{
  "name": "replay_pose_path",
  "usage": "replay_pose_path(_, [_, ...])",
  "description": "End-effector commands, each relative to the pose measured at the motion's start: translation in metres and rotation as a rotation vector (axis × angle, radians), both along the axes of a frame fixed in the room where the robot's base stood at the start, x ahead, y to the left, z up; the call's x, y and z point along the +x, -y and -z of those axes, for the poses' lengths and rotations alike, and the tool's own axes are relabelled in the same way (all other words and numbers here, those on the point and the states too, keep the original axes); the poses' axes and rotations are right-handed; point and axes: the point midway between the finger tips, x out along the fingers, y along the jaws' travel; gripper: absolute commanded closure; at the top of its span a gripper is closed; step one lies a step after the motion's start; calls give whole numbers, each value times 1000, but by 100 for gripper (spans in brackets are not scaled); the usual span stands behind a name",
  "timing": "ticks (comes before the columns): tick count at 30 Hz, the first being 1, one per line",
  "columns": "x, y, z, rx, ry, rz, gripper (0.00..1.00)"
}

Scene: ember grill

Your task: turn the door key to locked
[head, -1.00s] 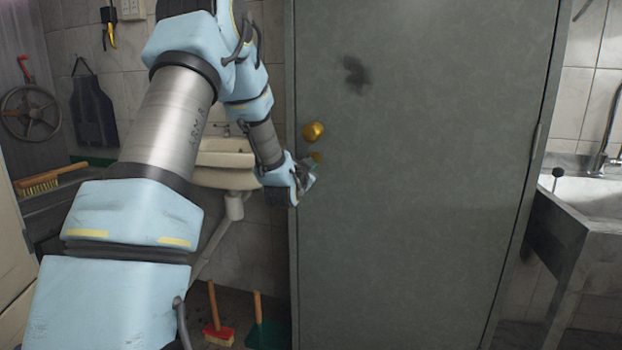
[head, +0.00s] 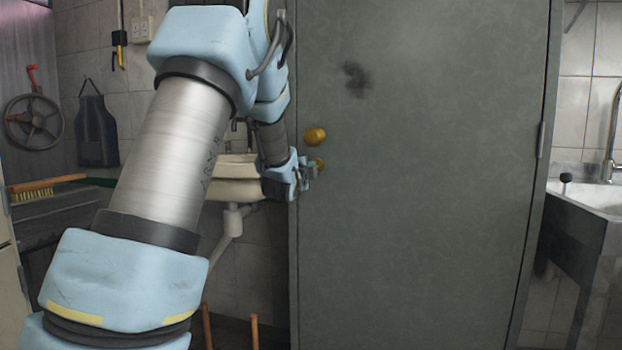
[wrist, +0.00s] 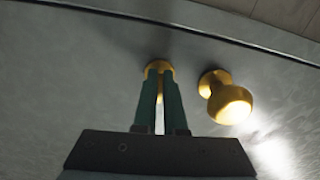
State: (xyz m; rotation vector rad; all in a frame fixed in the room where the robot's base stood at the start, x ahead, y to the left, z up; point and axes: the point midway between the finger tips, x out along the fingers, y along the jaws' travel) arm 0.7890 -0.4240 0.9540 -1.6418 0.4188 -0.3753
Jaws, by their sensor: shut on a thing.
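The grey-green door (head: 430,200) stands shut in front of me, with a round brass knob (head: 315,137) near its left edge. Just below the knob is the brass door lock (head: 320,163), partly hidden by my gripper (head: 309,173). In the wrist view, my gripper (wrist: 159,84) points at the brass lock (wrist: 158,66). Its two dark green fingers are close together, shut on the door key (wrist: 160,112), which shows only as a thin strip between them. The knob (wrist: 228,100) is right beside the fingers, apart from them. The key's angle is hard to tell.
A white washbasin (head: 232,180) is behind my arm, left of the door. A stone sink (head: 590,210) stands to the right. A brush (head: 45,187) lies on a dark counter at the left. An apron (head: 97,130) and a handwheel (head: 33,121) hang on the wall.

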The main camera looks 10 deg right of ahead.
Motion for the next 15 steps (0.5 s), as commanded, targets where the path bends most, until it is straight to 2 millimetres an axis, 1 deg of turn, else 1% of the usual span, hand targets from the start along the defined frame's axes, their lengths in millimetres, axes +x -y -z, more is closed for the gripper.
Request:
replay_pose_path(6, [0,0,1,76,42,1,100])
replay_pose_path(15, [0,0,-1,111,60,0,100])
